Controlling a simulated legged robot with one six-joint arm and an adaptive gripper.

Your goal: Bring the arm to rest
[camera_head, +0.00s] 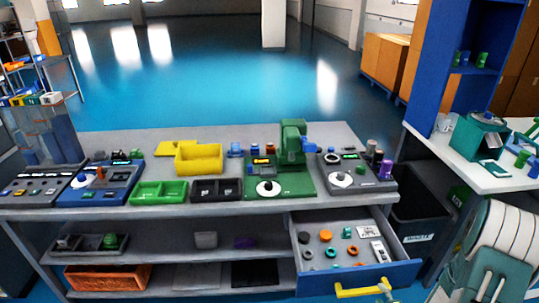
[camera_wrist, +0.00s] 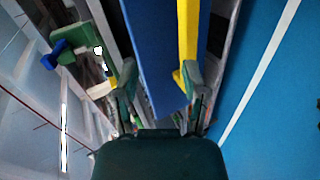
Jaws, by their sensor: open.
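My gripper (camera_wrist: 158,82) is open in the wrist view, with its two dark green fingers spread. Between and beyond them are the blue drawer front (camera_wrist: 155,40) and the yellow handle (camera_wrist: 188,35). The handle passes close by the right finger; I cannot tell whether they touch. In the head view the drawer (camera_head: 360,277) under the right of the table stands pulled out, its yellow handle (camera_head: 358,291) at the front. Small round parts and fittings lie inside it. A piece of my gripper shows at the handle's right end, mostly cut off by the picture edge.
The grey table (camera_head: 110,205) carries a green station (camera_head: 280,187), a yellow bin (camera_head: 199,158), a green tray (camera_head: 160,192) and a black tray (camera_head: 216,189). A dark bin (camera_head: 418,225) stands right of the drawer. A white side table (camera_head: 455,160) is further right. Open blue floor lies behind.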

